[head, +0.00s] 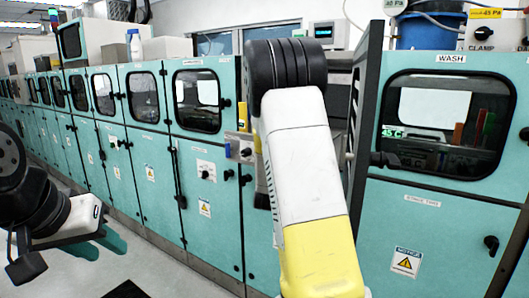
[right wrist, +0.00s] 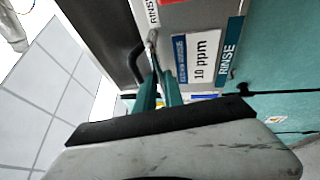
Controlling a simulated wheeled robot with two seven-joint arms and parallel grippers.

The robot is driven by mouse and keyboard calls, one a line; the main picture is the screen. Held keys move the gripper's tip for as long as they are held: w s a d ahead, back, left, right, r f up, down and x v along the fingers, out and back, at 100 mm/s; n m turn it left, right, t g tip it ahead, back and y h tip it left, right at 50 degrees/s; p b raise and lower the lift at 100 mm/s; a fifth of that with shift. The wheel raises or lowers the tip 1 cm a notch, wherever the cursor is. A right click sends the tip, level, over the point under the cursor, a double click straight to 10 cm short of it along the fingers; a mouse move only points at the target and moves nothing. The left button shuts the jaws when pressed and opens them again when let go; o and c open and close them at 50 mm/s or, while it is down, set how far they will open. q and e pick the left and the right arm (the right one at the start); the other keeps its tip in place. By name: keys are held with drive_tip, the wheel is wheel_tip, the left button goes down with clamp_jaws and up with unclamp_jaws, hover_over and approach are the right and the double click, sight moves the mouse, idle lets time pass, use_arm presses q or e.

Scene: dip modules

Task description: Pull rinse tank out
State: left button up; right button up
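In the right wrist view a grey front with a teal RINSE label (right wrist: 230,45) and a "10 ppm" card (right wrist: 203,57) is close ahead; I take it for the rinse tank (right wrist: 190,15). A thin handle bar (right wrist: 152,42) stands out from it. My right gripper (right wrist: 158,78) has its teal fingers close together on either side of this bar and looks shut on it. In the head view my right forearm hides that gripper and most of the tank. My left gripper (head: 98,245) is empty at the lower left, its teal fingers apart, away from the cabinets.
Teal cabinets with dark windows line the wall. The WASH cabinet (head: 440,120) stands at the right. A dark open door or panel edge (head: 363,120) stands upright beside my right arm. A blue bucket (head: 430,30) is on top at right.

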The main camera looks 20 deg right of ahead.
drive_tip(key=o, duration=0.4)
drive_tip(key=v, duration=0.8)
drive_tip(key=shift+w, duration=0.2)
